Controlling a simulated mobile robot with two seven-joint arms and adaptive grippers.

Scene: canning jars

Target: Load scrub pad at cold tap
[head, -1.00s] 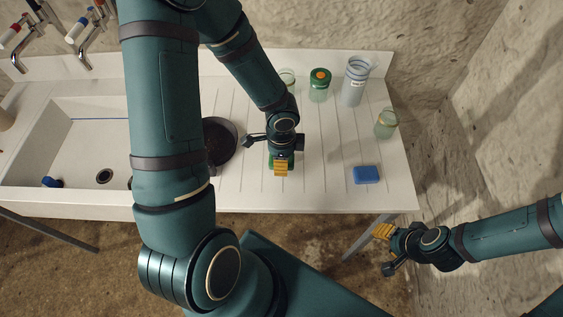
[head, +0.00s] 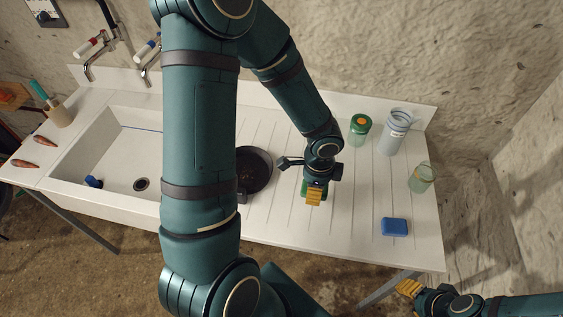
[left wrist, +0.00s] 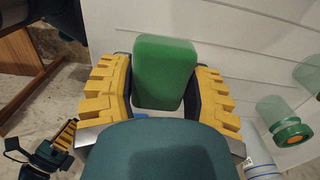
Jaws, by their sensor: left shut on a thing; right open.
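My left gripper (head: 315,195) is shut on a green block-shaped scrub pad (left wrist: 165,70), held upright between its yellow-padded fingers over the ribbed drainboard. In the head view the pad is mostly hidden by the gripper. The cold tap (head: 147,50), with a blue-marked handle, is on the back wall above the sink (head: 115,160), well to the left of the gripper. A red-handled tap (head: 92,45) is left of it. My right gripper (head: 409,289) is open and empty, in front of the counter's front edge.
A dark pan (head: 257,171) is left of the gripper. A green-lidded jar (head: 359,129), a tall container (head: 395,135), a glass jar (head: 421,178) and a blue sponge (head: 394,227) stand or lie on the right. My left arm covers part of the sink.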

